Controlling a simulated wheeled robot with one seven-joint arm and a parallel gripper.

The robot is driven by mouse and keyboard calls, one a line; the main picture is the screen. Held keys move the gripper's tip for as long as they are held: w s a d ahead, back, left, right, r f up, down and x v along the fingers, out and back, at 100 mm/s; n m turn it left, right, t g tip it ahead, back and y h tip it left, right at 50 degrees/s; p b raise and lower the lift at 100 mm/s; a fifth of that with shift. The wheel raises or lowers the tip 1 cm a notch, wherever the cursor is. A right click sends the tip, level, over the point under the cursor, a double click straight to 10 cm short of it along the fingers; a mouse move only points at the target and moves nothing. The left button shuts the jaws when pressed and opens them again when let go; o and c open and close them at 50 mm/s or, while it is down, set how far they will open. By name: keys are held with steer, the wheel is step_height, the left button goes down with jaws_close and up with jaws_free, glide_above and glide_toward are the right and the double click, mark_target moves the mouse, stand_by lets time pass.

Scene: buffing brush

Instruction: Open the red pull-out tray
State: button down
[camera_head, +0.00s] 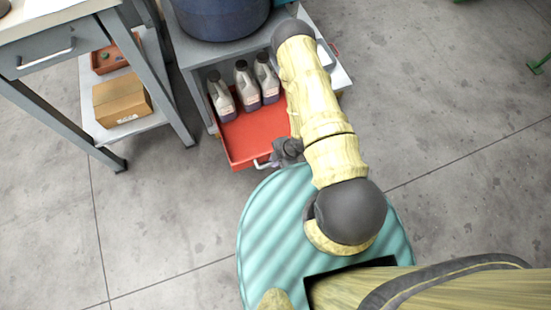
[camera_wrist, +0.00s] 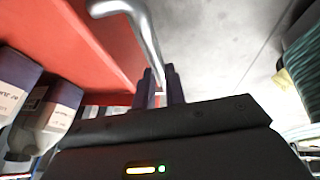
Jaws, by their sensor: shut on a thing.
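The red pull-out tray (camera_head: 252,135) sticks out from the front of a grey metal cabinet (camera_head: 212,50) in the head view. Several grey bottles with dark caps stand in its back part. A silver handle (camera_head: 262,163) is on its front face. My gripper (camera_head: 286,152) is at the tray's front, at the right end of the handle, partly hidden by my arm. In the wrist view the silver handle (camera_wrist: 143,38) runs down between the fingers of my gripper (camera_wrist: 160,88), which are shut on it. The red tray (camera_wrist: 50,40) fills the upper left there.
A blue drum (camera_head: 220,15) stands on top of the cabinet. At the left is a workbench (camera_head: 60,45) with a drawer, and a cardboard box (camera_head: 122,98) on its lower shelf. Open concrete floor (camera_head: 170,220) lies in front of the tray and left of my base.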

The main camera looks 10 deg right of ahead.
steer(key=c, duration=1.5)
jaws_free()
steer(key=shift+o, duration=0.2)
steer(key=p+v, duration=0.6)
steer(key=v, duration=1.1)
steer(key=shift+r+p, duration=0.2)
steer(key=shift+p, duration=0.1)
steer(key=shift+w, duration=0.1)
